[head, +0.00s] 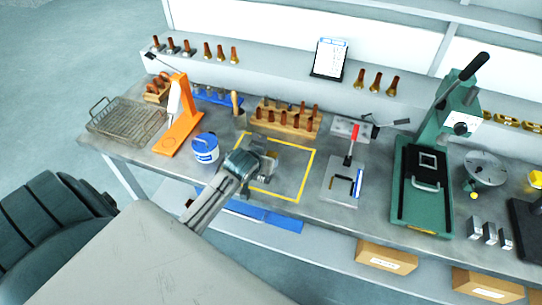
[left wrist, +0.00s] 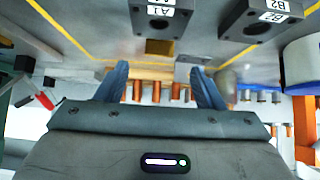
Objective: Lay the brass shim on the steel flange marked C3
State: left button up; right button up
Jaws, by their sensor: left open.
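My left gripper (head: 263,163) is over the yellow-outlined area of the bench in the head view. In the left wrist view its two blue fingers (left wrist: 160,70) are spread apart with nothing between them. A dark grey steel flange marked A1 (left wrist: 160,20) lies beyond the fingertips there, and another marked B2 (left wrist: 258,18) lies to its right. In the head view grey metal pieces (head: 271,158) beside the gripper are partly hidden by it. My right gripper is not in view.
A blue-and-white tub (head: 205,150) and an orange stand (head: 178,118) are left of the outlined area. A wooden rack (head: 285,122) stands behind it. A red-handled fixture (head: 343,185) and a green press (head: 425,190) are to the right. Bare bench shows inside the outline.

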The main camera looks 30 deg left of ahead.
aim_at(271, 155)
pick_arm(q)
jog(key=shift+w+f, duration=0.25)
jog(key=shift+w+a+f+p, duration=0.15)
jog(key=shift+w+f+p, duration=0.2)
jog(key=shift+p, duration=0.15)
jog(key=p+x, duration=0.1)
jog(key=x, duration=0.2)
jog(key=shift+p, duration=0.3)
jog(key=shift+w+f, duration=0.4)
jog(key=shift+f, duration=0.2)
jog(key=shift+s, duration=0.1)
jog(key=c, duration=1.2)
jog(key=shift+o, duration=0.2)
jog(key=shift+r, duration=0.15)
